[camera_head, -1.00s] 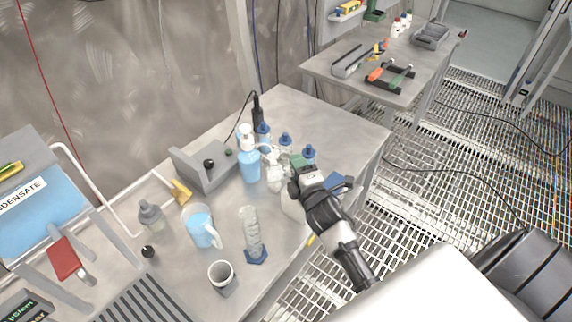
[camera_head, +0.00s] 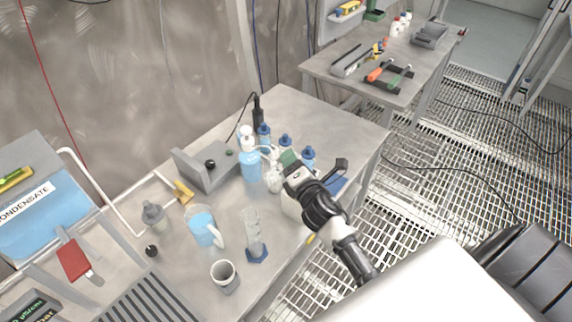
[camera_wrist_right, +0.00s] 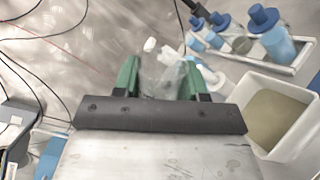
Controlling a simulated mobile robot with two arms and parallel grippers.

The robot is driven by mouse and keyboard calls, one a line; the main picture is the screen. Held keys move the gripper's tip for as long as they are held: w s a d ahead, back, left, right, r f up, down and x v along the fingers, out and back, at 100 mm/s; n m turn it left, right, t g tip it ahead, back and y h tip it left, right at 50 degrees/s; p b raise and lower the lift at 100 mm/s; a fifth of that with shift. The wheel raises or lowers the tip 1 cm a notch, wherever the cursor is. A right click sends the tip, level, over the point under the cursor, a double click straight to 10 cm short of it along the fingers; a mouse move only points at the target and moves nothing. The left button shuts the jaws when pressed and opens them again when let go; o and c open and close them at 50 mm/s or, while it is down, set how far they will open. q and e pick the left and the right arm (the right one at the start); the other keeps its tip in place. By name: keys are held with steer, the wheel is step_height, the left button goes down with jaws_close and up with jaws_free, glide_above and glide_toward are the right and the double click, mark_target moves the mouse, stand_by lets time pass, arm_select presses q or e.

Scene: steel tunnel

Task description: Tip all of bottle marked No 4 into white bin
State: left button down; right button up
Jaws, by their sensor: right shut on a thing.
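My right gripper (camera_head: 284,178) is shut on a clear, pale vessel (camera_head: 273,184). In the right wrist view it shows as a see-through shape (camera_wrist_right: 160,76) between my green fingers (camera_wrist_right: 158,82); I see no label on it. The white bin (camera_head: 292,208) is partly hidden under my right arm in the head view. In the wrist view the bin (camera_wrist_right: 304,137) stands to the right of the gripper, with a sandy layer inside. Blue-capped bottles (camera_head: 309,160) stand behind the gripper; no number can be read. My left gripper is not in view.
A blue wash bottle (camera_head: 251,163), a jug of blue liquid (camera_head: 202,226), a measuring cylinder (camera_head: 252,230) and a white cup (camera_head: 224,275) stand close by on the steel bench. A grey device (camera_head: 206,168) is behind them. Clear bench lies at the back right.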

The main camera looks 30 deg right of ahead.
steer(key=r+n+p, duration=0.1)
steer(key=n, duration=0.2)
steer(key=shift+a+r+p, duration=0.1)
steer(key=shift+r+p, duration=0.25)
steer(key=n, duration=0.2)
steer(key=shift+r+n+p, duration=0.25)
steer(key=shift+n+p, duration=0.05)
steer(key=shift+p, duration=0.1)
steer(key=shift+f, duration=0.1)
steer(key=shift+n, duration=0.3)
